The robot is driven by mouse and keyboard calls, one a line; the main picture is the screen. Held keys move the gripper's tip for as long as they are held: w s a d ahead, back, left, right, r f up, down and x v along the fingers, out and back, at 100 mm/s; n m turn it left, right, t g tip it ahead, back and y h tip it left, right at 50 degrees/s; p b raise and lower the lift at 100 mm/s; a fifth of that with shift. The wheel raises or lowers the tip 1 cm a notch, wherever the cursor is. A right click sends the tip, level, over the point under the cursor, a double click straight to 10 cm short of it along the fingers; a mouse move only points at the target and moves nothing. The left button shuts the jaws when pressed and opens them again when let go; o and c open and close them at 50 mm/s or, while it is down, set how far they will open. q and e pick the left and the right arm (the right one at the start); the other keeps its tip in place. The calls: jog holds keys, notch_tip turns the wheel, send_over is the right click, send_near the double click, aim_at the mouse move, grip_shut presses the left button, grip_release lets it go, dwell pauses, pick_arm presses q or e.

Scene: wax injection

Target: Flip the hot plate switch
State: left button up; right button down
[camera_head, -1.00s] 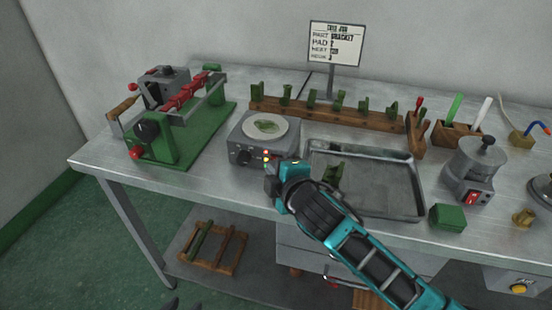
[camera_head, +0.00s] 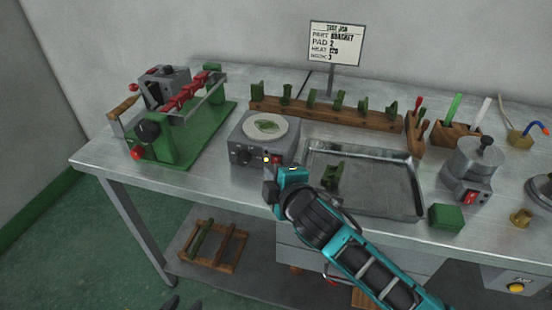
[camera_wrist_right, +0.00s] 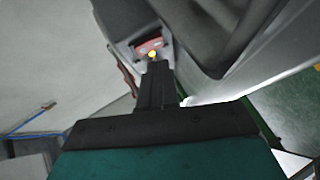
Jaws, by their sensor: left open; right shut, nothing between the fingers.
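The hot plate (camera_head: 240,133) is a grey box with a pale round top and a green patch on it. Its front has a dark knob (camera_head: 243,157), a small glowing yellow light (camera_head: 266,159) and a red switch (camera_head: 277,159). The switch (camera_wrist_right: 150,46) also shows in the right wrist view, with the yellow glow by the fingertips. My right gripper (camera_head: 268,181) is shut and empty, just in front of and below the switch; contact is unclear. The switch's position is too small to tell. Dark tips of my left gripper (camera_head: 183,304) show apart at the bottom edge.
A metal tray (camera_head: 400,205) lies right of the hot plate. A green clamp machine (camera_head: 165,143) stands to its left. A wooden rack (camera_head: 330,115) of green pieces is behind. A grey pot with a red switch (camera_head: 475,168) stands further right.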

jog(key=shift+s, duration=0.1)
jog(key=s, duration=0.1)
jog(key=s+a, duration=0.1)
jog(key=s, duration=0.1)
jog(key=s+p, duration=0.1)
jog(key=shift+s+a+f, duration=0.25)
jog(key=shift+f, duration=0.05)
dwell(0.4)
